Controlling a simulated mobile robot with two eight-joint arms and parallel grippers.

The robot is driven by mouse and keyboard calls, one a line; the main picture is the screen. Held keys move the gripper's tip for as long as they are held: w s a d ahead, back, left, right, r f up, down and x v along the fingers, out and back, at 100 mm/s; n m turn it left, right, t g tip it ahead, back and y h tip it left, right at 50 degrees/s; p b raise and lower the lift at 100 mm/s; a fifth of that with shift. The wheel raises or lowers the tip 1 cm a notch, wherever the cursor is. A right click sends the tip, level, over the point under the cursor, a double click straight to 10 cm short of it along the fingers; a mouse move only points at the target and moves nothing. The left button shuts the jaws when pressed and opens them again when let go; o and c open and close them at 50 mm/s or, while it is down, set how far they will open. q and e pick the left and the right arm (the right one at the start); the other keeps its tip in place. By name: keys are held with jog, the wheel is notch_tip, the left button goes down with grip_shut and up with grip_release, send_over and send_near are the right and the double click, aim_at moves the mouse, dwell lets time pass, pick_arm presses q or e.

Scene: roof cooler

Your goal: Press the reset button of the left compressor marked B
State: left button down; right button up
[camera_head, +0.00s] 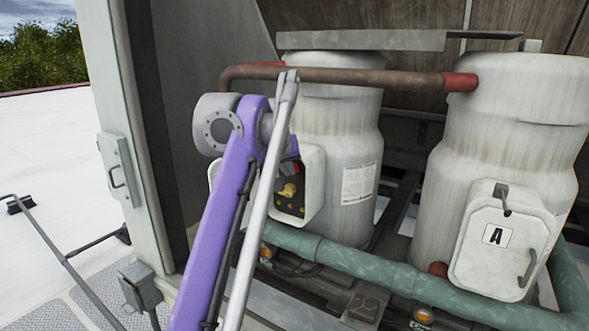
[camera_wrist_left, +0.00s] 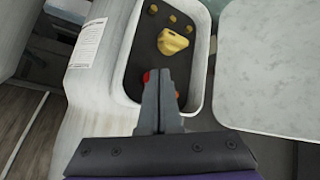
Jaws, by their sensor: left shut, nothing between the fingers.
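The left compressor (camera_head: 340,150) is a worn white tank. Its box (camera_head: 315,180) stands open with a dark inside; no letter B shows. The box fills the upper middle of the left wrist view (camera_wrist_left: 206,60), with a yellow part (camera_wrist_left: 173,42) and several yellow studs. A small red spot (camera_wrist_left: 146,76), likely the reset button, peeks out left of my left fingertips; most of it is hidden. My left gripper (camera_wrist_left: 161,78) is shut and empty, its tips over the box's inside; contact cannot be told. In the head view my arm hides the gripper. My right gripper is not in view.
The right compressor (camera_head: 515,130) has a closed box cover marked A (camera_head: 497,236). A rusty pipe (camera_head: 370,77) crosses above and a green pipe (camera_head: 350,264) below. A pale open cover (camera_wrist_left: 270,70) stands right of the box in the wrist view.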

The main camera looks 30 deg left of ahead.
pick_arm(q)
jog(key=shift+w, duration=0.45)
jog(key=shift+s, duration=0.5)
jog(key=shift+s+a+b, duration=0.15)
jog(key=shift+s, duration=1.35)
jog(key=shift+s+a+b, duration=0.1)
jog(key=shift+s+b, duration=0.05)
jog(key=shift+s, duration=1.3)
